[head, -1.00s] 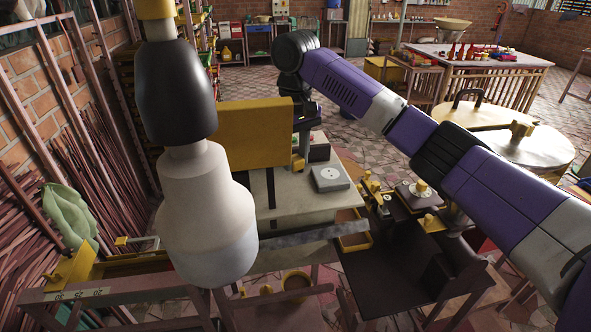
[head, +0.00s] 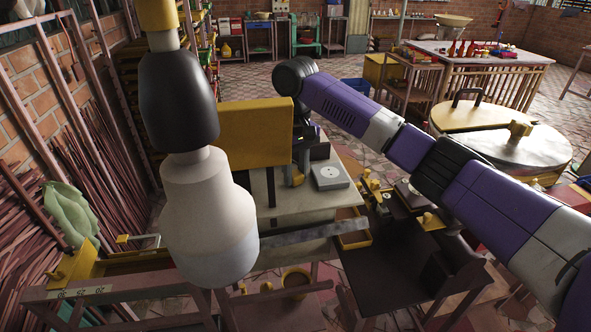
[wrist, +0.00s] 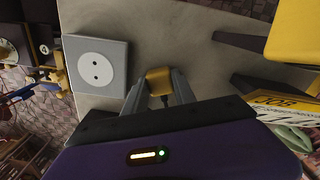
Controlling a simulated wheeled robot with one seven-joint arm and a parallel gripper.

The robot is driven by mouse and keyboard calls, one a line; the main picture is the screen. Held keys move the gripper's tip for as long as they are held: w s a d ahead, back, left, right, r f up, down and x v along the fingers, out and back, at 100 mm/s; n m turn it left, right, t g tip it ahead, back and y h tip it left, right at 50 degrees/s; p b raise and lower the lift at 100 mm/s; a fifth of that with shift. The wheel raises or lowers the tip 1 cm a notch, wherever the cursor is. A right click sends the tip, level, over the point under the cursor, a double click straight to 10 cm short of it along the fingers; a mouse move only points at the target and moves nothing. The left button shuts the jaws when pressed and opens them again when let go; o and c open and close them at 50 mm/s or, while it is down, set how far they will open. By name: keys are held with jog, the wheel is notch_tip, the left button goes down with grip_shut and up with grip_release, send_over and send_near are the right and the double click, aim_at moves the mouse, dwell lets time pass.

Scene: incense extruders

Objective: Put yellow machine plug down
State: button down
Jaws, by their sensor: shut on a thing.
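The yellow machine plug (wrist: 159,80) is between my gripper's fingertips in the wrist view. My gripper (wrist: 158,88) is shut on it, over the grey tabletop (wrist: 200,62). I cannot tell whether the plug touches the tabletop. A grey socket box (wrist: 97,66) with a round white face and two holes lies to the left of the plug, apart from it. In the head view, the socket box (head: 330,177) sits to the right of my gripper (head: 297,180), on the same table; the plug is not clear there.
A large yellow panel (head: 253,138) stands just left of my gripper in the head view. A dark table (head: 400,262) with small yellow-and-black tools is at the right. Bare tabletop lies around the plug.

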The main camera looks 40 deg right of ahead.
aim_at(296, 174)
jog(key=c, duration=1)
grip_release()
notch_tip(296, 174, up, 13)
jog(key=shift+r+b, duration=0.1)
jog(key=shift+b, duration=0.4)
